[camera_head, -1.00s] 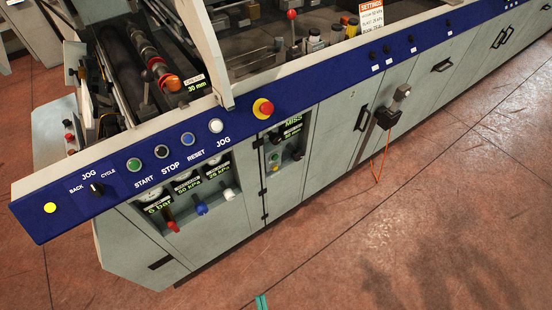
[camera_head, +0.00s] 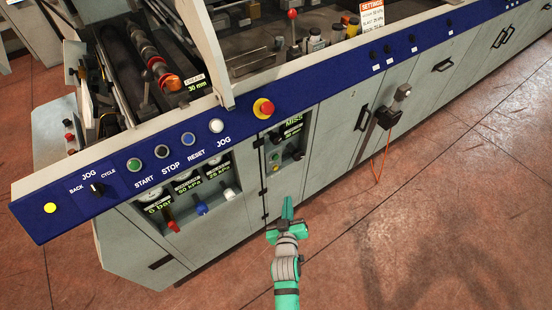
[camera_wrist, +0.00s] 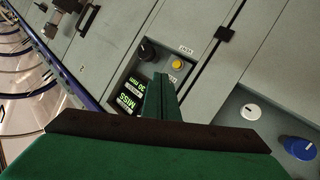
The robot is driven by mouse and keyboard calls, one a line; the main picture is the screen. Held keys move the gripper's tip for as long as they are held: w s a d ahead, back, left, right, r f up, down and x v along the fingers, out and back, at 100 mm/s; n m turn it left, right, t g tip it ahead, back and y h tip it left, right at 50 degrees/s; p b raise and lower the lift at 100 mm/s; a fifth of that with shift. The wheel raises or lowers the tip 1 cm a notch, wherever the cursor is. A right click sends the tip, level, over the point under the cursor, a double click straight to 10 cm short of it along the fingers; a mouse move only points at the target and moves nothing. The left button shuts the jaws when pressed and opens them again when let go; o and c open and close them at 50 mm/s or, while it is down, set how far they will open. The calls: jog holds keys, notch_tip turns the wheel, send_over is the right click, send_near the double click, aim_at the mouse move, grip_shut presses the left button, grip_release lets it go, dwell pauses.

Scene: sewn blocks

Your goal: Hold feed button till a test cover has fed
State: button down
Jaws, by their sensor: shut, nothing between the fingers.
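A recessed control panel (camera_head: 285,150) sits in the machine's front, with a MISS display and small buttons and knobs. In the wrist view it holds a yellow button (camera_wrist: 178,64), a black knob (camera_wrist: 147,52) and a lit MISS display (camera_wrist: 128,99). The small labels are too blurred to read, so I cannot tell which button is feed. My gripper (camera_head: 287,201) is shut and empty, below the recess in the head view and apart from the buttons. In the wrist view its green fingers (camera_wrist: 158,82) hide part of the recess.
A blue rail with start (camera_head: 134,164), stop (camera_head: 161,151), reset and jog buttons runs above, with a red emergency stop (camera_head: 263,108). A gauge recess with red, blue and white knobs lies left.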

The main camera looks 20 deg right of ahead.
aim_at(275, 157)
jog(key=w+d+r+h, duration=0.1)
jog(key=w, duration=1.4)
jog(key=shift+w+d+r+m, duration=0.15)
jog(key=shift+d+r+m, duration=0.05)
jog(key=shift+d+m, duration=0.1)
jog(key=shift+w, duration=0.1)
dwell(1.1)
jog(key=shift+a, duration=0.15)
jog(key=shift+d, duration=0.25)
jog(key=shift+a, duration=0.2)
jog(key=shift+w+a, duration=0.15)
jog(key=shift+w, duration=0.2)
